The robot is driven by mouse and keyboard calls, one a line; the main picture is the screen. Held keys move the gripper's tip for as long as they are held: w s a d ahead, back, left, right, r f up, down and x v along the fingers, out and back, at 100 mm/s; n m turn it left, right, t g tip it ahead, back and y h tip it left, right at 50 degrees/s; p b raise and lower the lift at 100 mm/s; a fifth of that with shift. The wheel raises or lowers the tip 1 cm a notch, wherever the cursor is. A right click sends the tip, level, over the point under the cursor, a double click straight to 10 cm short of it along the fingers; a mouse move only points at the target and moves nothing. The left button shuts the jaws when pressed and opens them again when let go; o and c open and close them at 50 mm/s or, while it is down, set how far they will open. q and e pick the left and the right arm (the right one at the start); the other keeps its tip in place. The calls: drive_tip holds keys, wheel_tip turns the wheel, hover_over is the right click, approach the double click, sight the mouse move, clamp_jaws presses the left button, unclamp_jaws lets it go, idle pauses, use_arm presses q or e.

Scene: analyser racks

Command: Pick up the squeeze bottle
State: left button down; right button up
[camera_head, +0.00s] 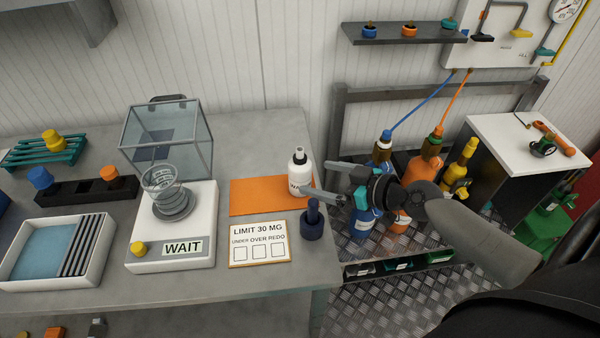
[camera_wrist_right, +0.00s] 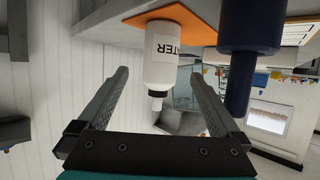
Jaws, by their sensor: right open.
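The squeeze bottle (camera_head: 299,176) is white with a black top and stands upright at the right edge of the orange mat (camera_head: 262,196). In the right wrist view the bottle (camera_wrist_right: 161,60) appears upside down, and part of its label reads "TER". My right gripper (camera_head: 317,179) is open at the bottle. In the right wrist view its two fingers (camera_wrist_right: 160,85) lie to either side of the bottle's nozzle end, with visible gaps. The left gripper is not in view.
A dark blue holder (camera_head: 312,224) stands close by the bottle, and it looms beside a finger in the right wrist view (camera_wrist_right: 250,45). A limit card (camera_head: 258,244), a balance (camera_head: 168,255) and a white tray (camera_head: 52,255) occupy the bench. Coloured bottles (camera_head: 422,165) stand right of the bench.

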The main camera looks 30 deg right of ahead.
drive_tip(key=shift+p+x, duration=0.35)
drive_tip(key=shift+x, duration=4.6)
drive_tip(key=shift+c, duration=0.2)
drive_tip(key=c, duration=0.9)
drive_tip(key=shift+r, duration=0.2)
drive_tip(key=shift+r+p, duration=0.7)
drive_tip(key=shift+r, duration=0.55)
wheel_tip(320, 180, up, 13)
drive_tip(key=p, duration=0.4)
wheel_tip(320, 180, up, 4)
drive_tip(key=p, duration=0.1)
hover_over(290, 162)
drive_tip(key=w, duration=0.2)
drive_tip(key=shift+s+d, duration=0.25)
drive_tip(key=shift+d, duration=0.1)
